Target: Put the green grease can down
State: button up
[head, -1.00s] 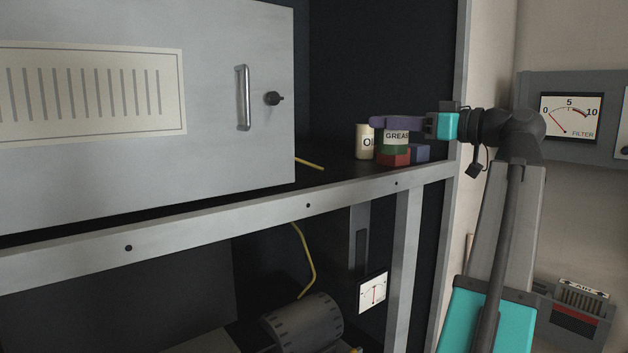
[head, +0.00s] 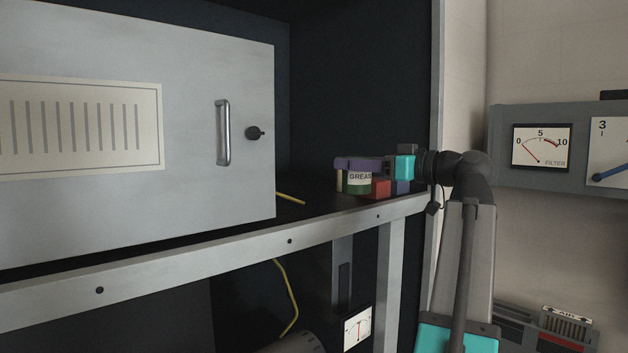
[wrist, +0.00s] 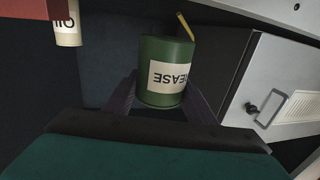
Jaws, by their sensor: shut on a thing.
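The green grease can (head: 358,187), with a white label, stands upright in my gripper (head: 362,164) above or on the dark shelf, low beside the red block (head: 381,188). I cannot tell whether its base touches the shelf. In the wrist view the can (wrist: 165,50) sits between the two dark purple fingers of my gripper (wrist: 160,98), which are shut on it; its label appears upside down there. The cream oil can (head: 339,181) is mostly hidden behind the can and finger in the head view; it also shows in the wrist view (wrist: 67,30).
The red block and a blue block (head: 402,187) are close to the right of the can. A grey cabinet door with a handle (head: 223,132) is at the left. A yellow cable (head: 290,198) lies on the shelf, whose metal front rail (head: 250,247) runs below.

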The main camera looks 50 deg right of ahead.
jog(key=w+f+p, duration=0.1)
jog(key=w+p, duration=0.3)
jog(key=w, duration=0.8)
jog(key=shift+w, duration=0.35)
jog(key=shift+d+f, duration=0.1)
jog(key=shift+f+p, duration=1.1)
jog(key=shift+f, duration=0.6)
jog(key=shift+f, duration=0.2)
jog(key=o, duration=1.4)
jog(key=shift+r, duration=0.15)
jog(key=shift+s, duration=0.1)
